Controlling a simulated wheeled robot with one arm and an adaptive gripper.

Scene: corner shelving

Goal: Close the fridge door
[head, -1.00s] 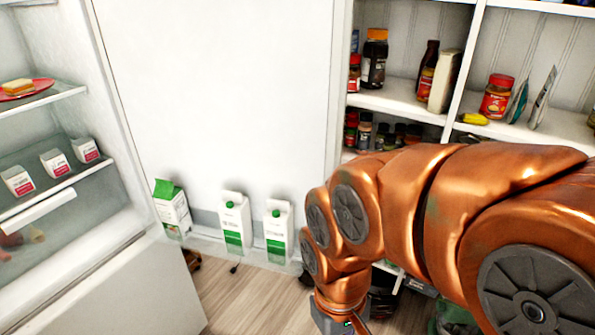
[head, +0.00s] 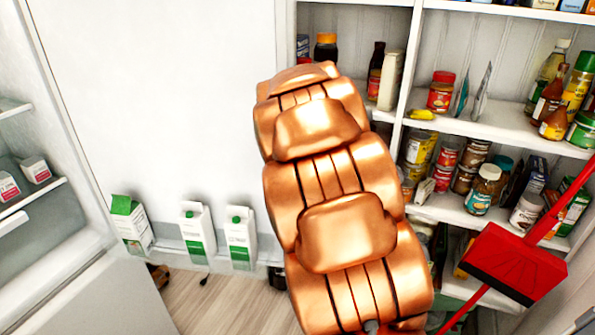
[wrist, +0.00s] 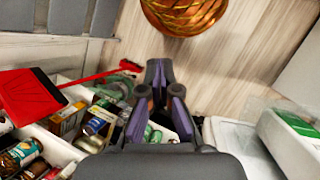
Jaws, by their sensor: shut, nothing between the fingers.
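The fridge door (head: 165,100) stands open in the head view, its white inner panel facing me. Its low clear shelf holds a tilted milk carton (head: 131,225) and two upright ones (head: 198,232) (head: 240,238). The fridge interior (head: 60,215) is open at the left edge. My copper arm rises right of the cartons and covers the door's right edge. My gripper is hidden in the head view. In the wrist view my gripper (wrist: 160,75) is shut and empty over the floor and shelf area. A white edge with a green-topped carton (wrist: 298,122) shows at right there.
Pantry shelves (head: 480,125) with jars, bottles and cans stand behind and right of my arm. A red dustpan (head: 515,262) with a long handle is at the lower right. Some bare wooden floor (head: 225,305) shows below the cartons.

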